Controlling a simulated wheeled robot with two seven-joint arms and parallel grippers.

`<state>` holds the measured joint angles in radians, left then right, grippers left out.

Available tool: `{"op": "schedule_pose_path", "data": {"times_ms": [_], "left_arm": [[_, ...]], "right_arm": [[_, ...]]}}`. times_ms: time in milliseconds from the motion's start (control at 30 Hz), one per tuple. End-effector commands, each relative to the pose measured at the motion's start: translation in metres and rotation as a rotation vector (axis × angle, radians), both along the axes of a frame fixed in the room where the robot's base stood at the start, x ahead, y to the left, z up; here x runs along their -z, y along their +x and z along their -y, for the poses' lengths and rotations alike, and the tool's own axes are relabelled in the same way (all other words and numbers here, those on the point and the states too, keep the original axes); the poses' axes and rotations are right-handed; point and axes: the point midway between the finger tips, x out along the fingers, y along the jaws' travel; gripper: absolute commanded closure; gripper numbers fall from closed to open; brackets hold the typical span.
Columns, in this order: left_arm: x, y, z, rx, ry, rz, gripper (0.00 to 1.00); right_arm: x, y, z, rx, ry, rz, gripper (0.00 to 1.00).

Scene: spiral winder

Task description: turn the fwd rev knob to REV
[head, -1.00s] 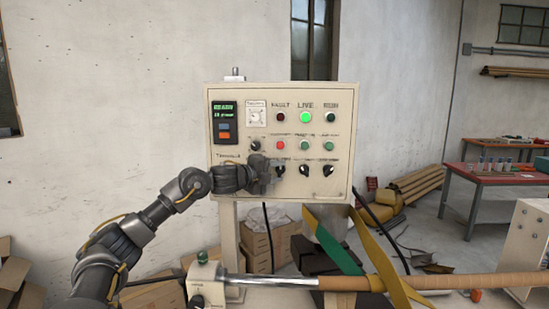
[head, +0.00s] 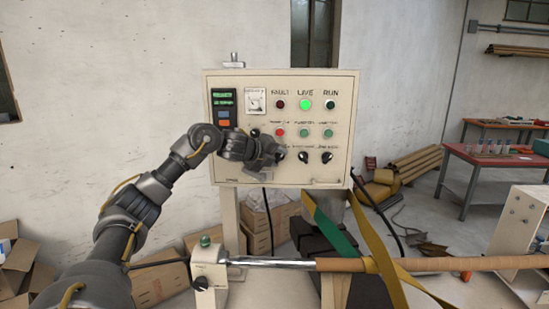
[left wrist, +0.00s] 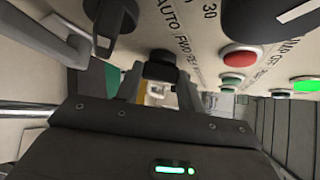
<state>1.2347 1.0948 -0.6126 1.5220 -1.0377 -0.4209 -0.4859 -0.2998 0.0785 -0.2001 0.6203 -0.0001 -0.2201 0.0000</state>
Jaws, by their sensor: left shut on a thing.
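The cream control panel (head: 200,128) stands ahead, with lamps, buttons and black knobs on its face. My left gripper (head: 279,153) is at the left end of the lower knob row in the head view. In the left wrist view, my left gripper (left wrist: 160,88) has a finger on each side of the black fwd rev knob (left wrist: 160,67) and is shut on it. The FWD REV lettering (left wrist: 183,52) is partly covered by the knob and gripper. I cannot tell which way the knob points. My right gripper is not in view.
Two black knobs (head: 303,157) sit just right of my gripper; a black knob (left wrist: 112,25) is close by in the wrist view. A red button (left wrist: 241,56) and green button (left wrist: 232,82) are near. A wrapped roller (head: 440,264) crosses below the panel.

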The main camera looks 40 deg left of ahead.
Motion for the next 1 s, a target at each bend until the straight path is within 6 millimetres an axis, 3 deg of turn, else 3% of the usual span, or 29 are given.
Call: {"op": "schedule_pose_path", "data": {"times_ms": [300, 333, 467, 800, 1000], "left_arm": [[0.003, 0.000, 0.000, 0.002, 0.003, -0.008, 0.85], [0.003, 0.000, 0.000, 0.002, 0.003, -0.008, 0.58], [0.003, 0.000, 0.000, 0.001, 0.002, -0.006, 0.41], [0.000, -0.003, -0.001, 0.000, 0.002, -0.001, 0.40], [-0.009, -0.030, -0.002, 0.000, 0.006, 0.002, 0.40]], "right_arm": [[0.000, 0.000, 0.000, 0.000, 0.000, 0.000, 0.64], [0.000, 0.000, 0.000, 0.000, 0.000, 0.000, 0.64], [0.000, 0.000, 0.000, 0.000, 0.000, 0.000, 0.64], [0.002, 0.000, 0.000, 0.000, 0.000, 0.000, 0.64], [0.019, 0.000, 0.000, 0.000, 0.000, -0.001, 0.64]]}}
